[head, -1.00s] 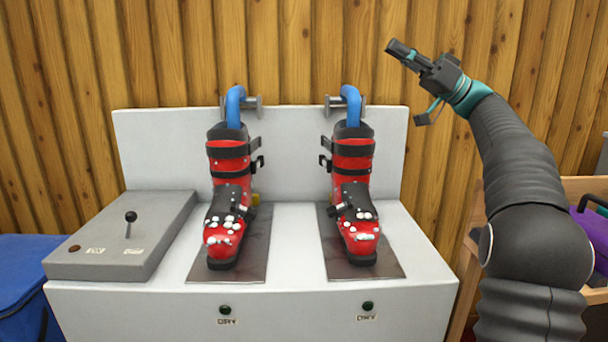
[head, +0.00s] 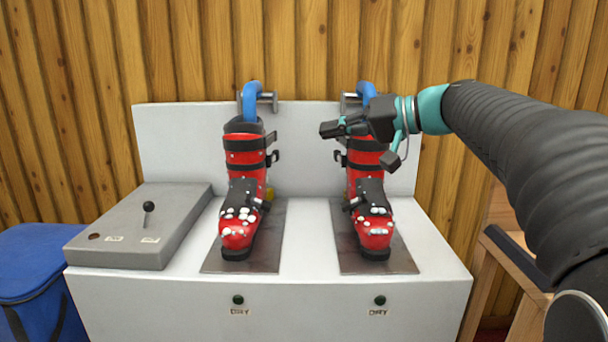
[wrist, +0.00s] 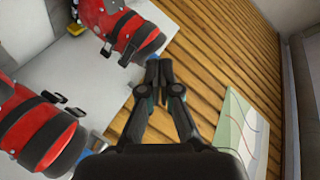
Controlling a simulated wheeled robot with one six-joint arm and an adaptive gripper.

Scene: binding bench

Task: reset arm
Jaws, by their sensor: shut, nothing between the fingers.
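My gripper (head: 328,129) is shut and empty. In the head view it points left in front of the upper part of the right boot and hides part of that boot's cuff. In the wrist view the two fingertips (wrist: 159,68) meet with nothing between them.
Two red ski boots, left (head: 245,150) and right (head: 375,230), stand on dark plates on a white bench (head: 165,290), each below a blue pipe (head: 251,100). A grey lever box (head: 110,235) sits at left. A blue bag (head: 35,270) is left of the bench. A plank wall stands behind.

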